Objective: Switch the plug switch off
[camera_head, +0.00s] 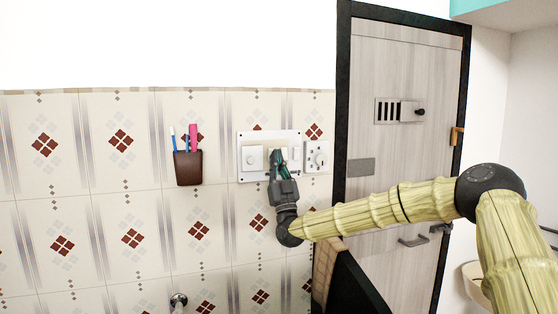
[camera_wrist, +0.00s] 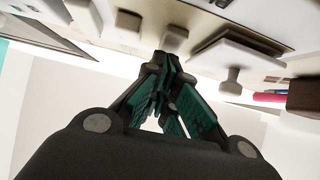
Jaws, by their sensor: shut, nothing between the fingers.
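A white switch panel (camera_head: 243,139) is mounted on the tiled wall, with a round knob (camera_head: 252,158) on its left part. The knob also shows right of the fingers in the wrist view (camera_wrist: 232,80). Several small switches sit beside it; one switch (camera_wrist: 173,38) is just beyond my fingertips. A socket plate (camera_head: 317,157) adjoins the panel on the right. My gripper (camera_head: 276,155) is shut and empty in front of the panel's middle, hiding part of it. Whether the fingertips touch the switch, and which position it is in, I cannot tell.
A brown holder (camera_head: 188,168) with pens hangs on the wall to the left. A grey wooden door (camera_head: 400,100) in a black frame stands to the right. A dark panel (camera_head: 352,285) rises below my arm. A metal tap-like fitting (camera_head: 178,300) is low on the wall.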

